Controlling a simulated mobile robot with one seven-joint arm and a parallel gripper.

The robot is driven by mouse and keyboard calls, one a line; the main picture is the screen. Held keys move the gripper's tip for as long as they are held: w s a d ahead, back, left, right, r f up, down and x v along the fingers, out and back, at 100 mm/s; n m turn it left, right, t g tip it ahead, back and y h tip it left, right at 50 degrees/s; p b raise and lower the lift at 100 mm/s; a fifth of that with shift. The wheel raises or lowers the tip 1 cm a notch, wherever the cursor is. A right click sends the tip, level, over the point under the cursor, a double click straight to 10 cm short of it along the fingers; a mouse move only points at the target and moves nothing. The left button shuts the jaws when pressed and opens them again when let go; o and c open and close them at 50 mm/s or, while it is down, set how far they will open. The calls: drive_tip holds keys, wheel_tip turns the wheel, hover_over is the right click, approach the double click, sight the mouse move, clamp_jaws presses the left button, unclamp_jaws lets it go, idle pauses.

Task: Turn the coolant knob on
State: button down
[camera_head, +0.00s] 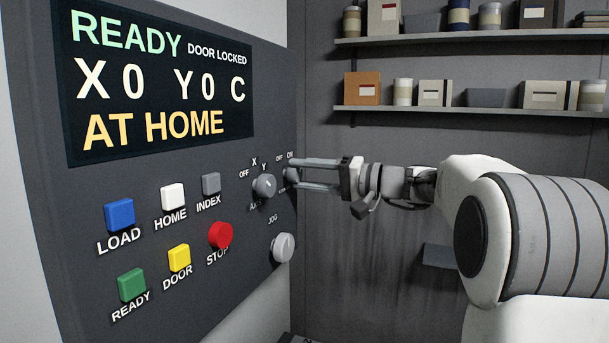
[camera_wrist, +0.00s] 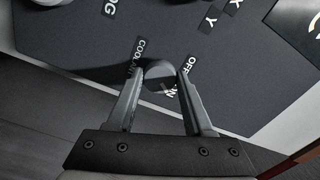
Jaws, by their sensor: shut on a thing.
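The coolant knob (camera_head: 289,174) is a small grey knob at the right edge of the dark control panel (camera_head: 60,240), mostly hidden behind my fingers in the head view. OFF and ON are printed above it. In the wrist view the grey knob (camera_wrist: 159,70) sits between the two fingertips, beside the COOLANT label. My gripper (camera_head: 297,174) reaches in from the right and is shut on the knob; it also shows in the wrist view (camera_wrist: 160,74). I cannot tell which mark the knob points to.
The axis knob (camera_head: 264,186) is close on the left, and the jog knob (camera_head: 283,248) is below. A red stop button (camera_head: 221,235) and several coloured buttons lie further left. The display (camera_head: 160,85) reads READY, DOOR LOCKED, AT HOME. Shelves (camera_head: 470,110) with boxes line the back wall.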

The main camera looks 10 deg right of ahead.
drive_tip(key=shift+c, duration=1.5)
unclamp_jaws()
drive_tip(key=b+v, duration=0.1)
drive_tip(key=v, duration=1.6)
drive_tip(key=shift+s+d+b, duration=0.15)
drive_tip(key=shift+d+b, duration=0.05)
drive_tip(key=shift+b, duration=0.1)
drive_tip(key=shift+a+r, duration=0.1)
